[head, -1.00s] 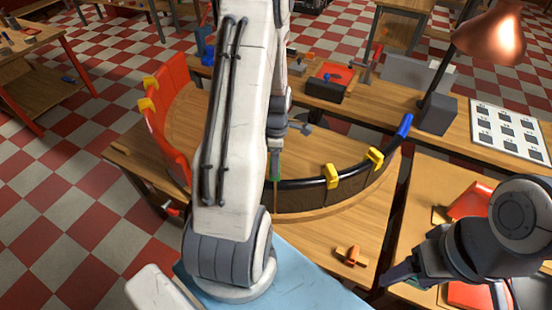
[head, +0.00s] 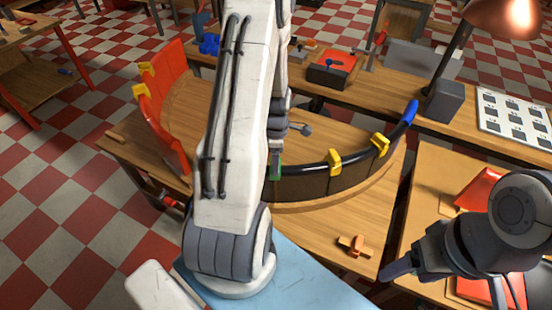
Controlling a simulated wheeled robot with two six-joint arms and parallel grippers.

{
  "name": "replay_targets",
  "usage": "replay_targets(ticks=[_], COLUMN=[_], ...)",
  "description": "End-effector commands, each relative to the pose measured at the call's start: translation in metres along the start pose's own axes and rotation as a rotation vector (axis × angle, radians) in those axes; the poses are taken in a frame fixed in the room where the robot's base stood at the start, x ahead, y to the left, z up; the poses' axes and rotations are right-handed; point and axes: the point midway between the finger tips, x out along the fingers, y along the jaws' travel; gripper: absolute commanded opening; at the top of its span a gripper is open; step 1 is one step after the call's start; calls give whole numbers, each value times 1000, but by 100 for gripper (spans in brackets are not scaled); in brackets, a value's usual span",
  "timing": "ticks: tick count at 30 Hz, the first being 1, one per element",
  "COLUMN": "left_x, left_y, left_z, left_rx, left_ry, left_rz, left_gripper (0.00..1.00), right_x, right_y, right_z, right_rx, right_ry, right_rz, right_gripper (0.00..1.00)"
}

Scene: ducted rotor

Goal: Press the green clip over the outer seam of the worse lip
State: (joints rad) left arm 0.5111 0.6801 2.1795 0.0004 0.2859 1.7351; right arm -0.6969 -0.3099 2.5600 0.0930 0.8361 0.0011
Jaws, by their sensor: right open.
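The green clip (head: 276,168) stands upright at the left visible end of the dark curved lip (head: 310,183), close below my left wrist. I cannot tell whether it is seated on the lip or held. My left arm crosses the middle of the head view; its gripper fingers are hidden or too small to make out. The lip's black top edge runs right to a blue end (head: 411,112), with yellow clips (head: 335,162) and (head: 380,144) on it. A red curved panel (head: 165,95) stands at left. My right gripper (head: 450,285) is open and empty at lower right.
The wooden bench (head: 330,232) carries an orange peg-like part (head: 352,245) in front of the lip. A copper lamp (head: 508,14), a dark box (head: 443,101) and a white chart (head: 515,118) are at right. Red trays (head: 480,188) lie near my right arm.

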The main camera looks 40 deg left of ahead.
Motion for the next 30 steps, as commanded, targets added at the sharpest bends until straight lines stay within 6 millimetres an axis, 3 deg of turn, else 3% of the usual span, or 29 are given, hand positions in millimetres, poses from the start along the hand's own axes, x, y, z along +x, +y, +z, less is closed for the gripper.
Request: replay_targets(ticks=[27, 28, 29, 30], left_x=[7, 7, 7, 7], left_y=[0, 0, 0, 0], left_z=[0, 0, 0, 0], left_rx=[0, 0, 0, 0], left_ry=[0, 0, 0, 0], left_rz=[-1, -1, -2, -2], left_gripper=[21, 86, 98, 100], right_x=[5, 4, 4, 4], right_y=[0, 0, 0, 0], right_z=[0, 0, 0, 0], right_rx=[0, 0, 0, 0], right_ry=[0, 0, 0, 0], right_rz=[0, 0, 0, 0], right_gripper=[69, 69, 69, 69])
